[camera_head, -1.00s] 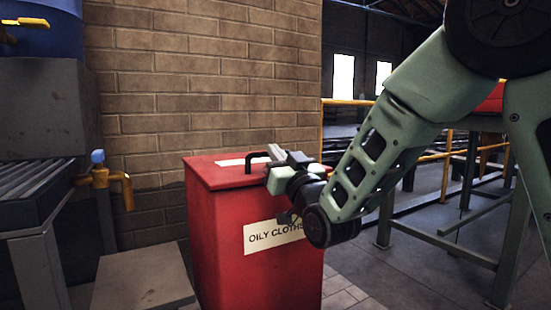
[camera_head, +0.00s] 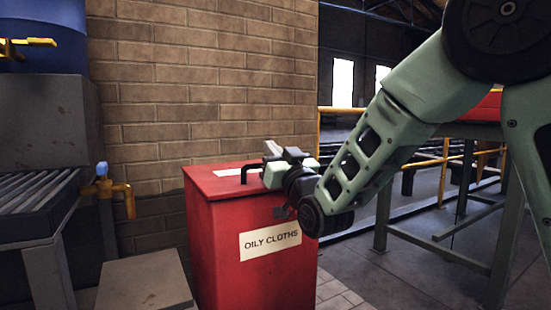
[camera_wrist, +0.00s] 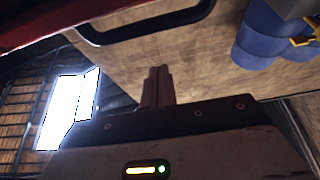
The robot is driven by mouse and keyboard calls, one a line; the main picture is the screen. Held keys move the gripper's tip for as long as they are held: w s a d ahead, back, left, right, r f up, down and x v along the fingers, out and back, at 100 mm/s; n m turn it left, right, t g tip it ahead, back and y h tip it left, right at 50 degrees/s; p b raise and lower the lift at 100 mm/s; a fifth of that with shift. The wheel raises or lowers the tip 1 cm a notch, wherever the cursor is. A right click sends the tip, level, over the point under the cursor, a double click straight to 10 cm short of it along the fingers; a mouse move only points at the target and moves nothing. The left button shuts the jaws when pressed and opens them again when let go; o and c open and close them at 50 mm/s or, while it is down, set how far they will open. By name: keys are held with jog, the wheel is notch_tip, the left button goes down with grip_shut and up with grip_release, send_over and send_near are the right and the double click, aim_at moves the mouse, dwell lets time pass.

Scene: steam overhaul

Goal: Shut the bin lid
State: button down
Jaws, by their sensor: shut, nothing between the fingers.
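The red bin (camera_head: 218,245) stands against the brick wall, with an "OILY CLOTHS" label (camera_head: 270,240) on its front. Its red lid (camera_head: 212,181) lies flat across the top and looks shut in the head view. A black bar handle (camera_head: 245,171) stands on the lid; a dark handle loop (camera_wrist: 150,25) also shows large at the top of the wrist view. My gripper (camera_head: 270,150) is at the lid's right side, beside the handle, hiding that part of the lid. In the wrist view its fingers (camera_wrist: 157,72) are together and empty, apart from the handle.
A brass tap (camera_head: 108,188) and a grey roller bench (camera_head: 40,205) stand to the left, with a low grey block (camera_head: 145,280) beside the bin. A yellow railing (camera_head: 345,111) and a green-legged table (camera_head: 450,225) are to the right. Paved floor lies between.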

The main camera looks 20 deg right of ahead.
jog(key=f+p+v, duration=0.1)
jog(key=p+v, duration=0.1)
jog(key=v, duration=0.8)
jog(key=s+a+f+n+g+p, duration=0.35)
jog(key=s+a+f+g, duration=0.35)
jog(key=a+f+g, duration=0.4)
jog(key=s+d+n+g+h+p, duration=0.25)
jog(key=s+g+p, duration=0.25)
jog(key=s+g, duration=1.1)
jog(key=s+r+t+p, duration=0.2)
jog(key=s+r+p, duration=0.1)
jog(key=r+p, duration=1.5)
jog(key=s+d+r+t+h+p, duration=0.1)
jog(key=s+r+t+p, duration=0.1)
jog(key=r+p, duration=1.7)
jog(key=shift+s+d+r+p, duration=0.25)
jog(key=shift+s+r, duration=0.2)
jog(key=shift+r, duration=0.35)
